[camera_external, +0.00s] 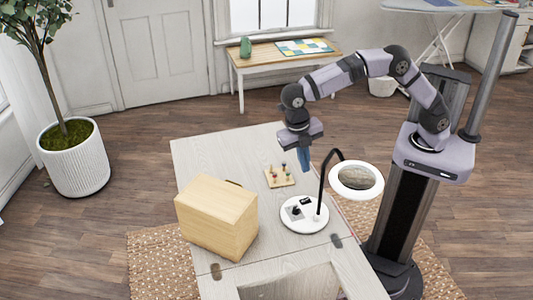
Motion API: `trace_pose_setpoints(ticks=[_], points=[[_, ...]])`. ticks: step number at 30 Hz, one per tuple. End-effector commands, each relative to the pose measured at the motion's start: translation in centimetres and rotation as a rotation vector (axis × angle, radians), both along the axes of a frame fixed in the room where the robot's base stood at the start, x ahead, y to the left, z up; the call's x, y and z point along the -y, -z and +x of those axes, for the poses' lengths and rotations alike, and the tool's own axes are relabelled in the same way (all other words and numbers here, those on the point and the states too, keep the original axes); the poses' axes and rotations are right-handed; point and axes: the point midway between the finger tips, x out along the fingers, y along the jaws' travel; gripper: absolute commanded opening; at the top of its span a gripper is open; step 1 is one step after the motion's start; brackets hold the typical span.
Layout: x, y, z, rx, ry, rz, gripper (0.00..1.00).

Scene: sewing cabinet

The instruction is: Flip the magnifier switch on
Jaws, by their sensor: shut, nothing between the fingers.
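The magnifier stands on the right part of the pale tabletop. It has a round white base (288,222), a black curved neck (322,185) and a white-rimmed round lens (356,181) that overhangs the table's right edge. A small black switch (296,211) shows on the base; I cannot tell its position at this size. My gripper (305,168) points down above the table, behind the magnifier base and to the right of the peg board. Its blue fingers are shut with nothing between them. It is apart from the magnifier.
A wooden box (217,215) stands at the left of the tabletop (205,155). A small wooden board (272,182) with several coloured pegs lies behind the base. The back left of the tabletop is clear. A side table (262,62) stands by the window.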

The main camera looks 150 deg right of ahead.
Motion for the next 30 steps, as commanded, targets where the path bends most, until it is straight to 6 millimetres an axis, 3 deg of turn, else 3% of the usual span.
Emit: trace_pose_setpoints(ticks=[8, 21, 30], points=[[-0.5, 3.1, -0.5, -0.004, 0.001, 0.005, 0.0], [-1.5, 10.5, -1.6, -0.003, 0.001, 0.004, 0.0], [-1.8, 13.1, -2.0, -0.001, 0.001, 0.002, 0.0]])
